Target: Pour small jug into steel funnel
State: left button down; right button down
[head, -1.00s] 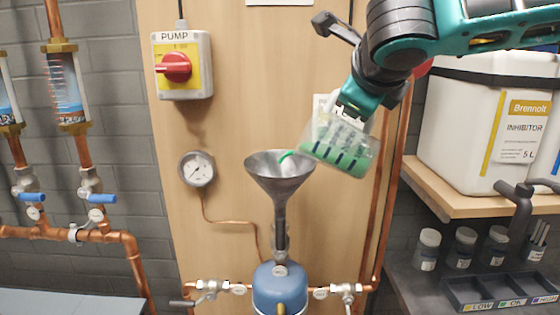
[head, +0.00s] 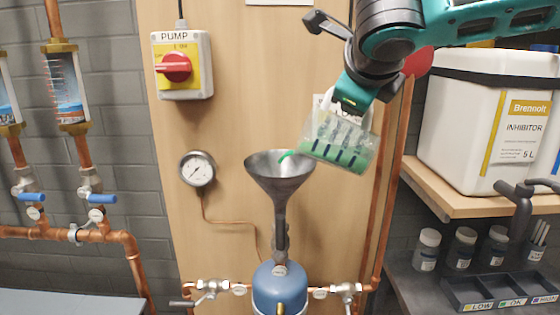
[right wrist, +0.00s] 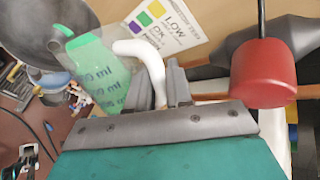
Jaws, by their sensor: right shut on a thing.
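The small jug (head: 338,142) is clear with dark scale marks and holds green liquid. It is tilted with its lip to the left, above the right rim of the steel funnel (head: 279,172). Green liquid shows at the lip, over the funnel mouth. My right gripper (head: 354,100) is shut on the jug's white handle, which shows between the fingers in the right wrist view (right wrist: 155,75). There the funnel (right wrist: 50,25) is at the upper left beside the green liquid. The funnel stands upright on a blue vessel (head: 280,290).
A pressure gauge (head: 197,168) and a pump switch (head: 181,66) are on the board left of the funnel. Copper pipes (head: 393,190) run right of the jug. A white inhibitor canister (head: 470,125) stands on the right shelf. A red knob (right wrist: 264,73) is near the gripper.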

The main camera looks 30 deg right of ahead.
jog(key=shift+n+g+h, duration=0.4)
jog(key=shift+n+g, duration=0.2)
jog(key=shift+w+a+r, duration=0.4)
jog(key=shift+w+a, duration=0.25)
jog(key=shift+w, duration=0.05)
jog(key=shift+w+a+r, duration=0.4)
jog(key=shift+w+a, duration=0.2)
jog(key=shift+w, duration=0.05)
dwell(0.9)
jog(key=shift+w+a+r+n+g+h, duration=0.3)
jog(key=shift+w+a+r+n+h, duration=0.1)
jog(key=shift+w+a+r+n, duration=0.2)
dwell(1.1)
jog(key=shift+f, duration=0.1)
